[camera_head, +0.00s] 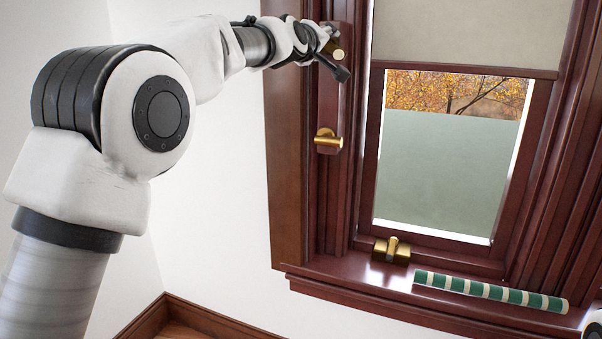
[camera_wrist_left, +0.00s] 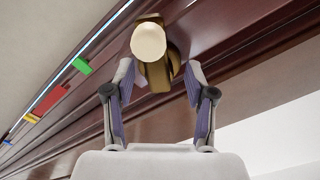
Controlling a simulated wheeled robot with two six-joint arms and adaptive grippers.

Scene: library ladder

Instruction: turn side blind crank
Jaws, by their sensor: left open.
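The side blind crank, a brass piece with a pale round knob (camera_head: 338,54), is mounted high on the dark red-brown left window frame. In the left wrist view, its knob (camera_wrist_left: 149,42) faces the camera, with the darker brass body behind it. My left gripper (camera_wrist_left: 157,76) is open, its two fingers spread on either side below the knob. The knob appears just beyond the fingertips, and I cannot tell whether they touch it. In the head view, my left gripper (camera_head: 332,58) is at the crank and partly covers it. The blind (camera_head: 465,32) covers the window's upper part.
A second brass handle (camera_head: 327,140) is lower on the same frame. Another brass fitting (camera_head: 392,250) sits at the sill. A green-and-white striped roll (camera_head: 490,290) lies on the sill. Small coloured tabs, including a green one (camera_wrist_left: 83,67), show along the left in the wrist view.

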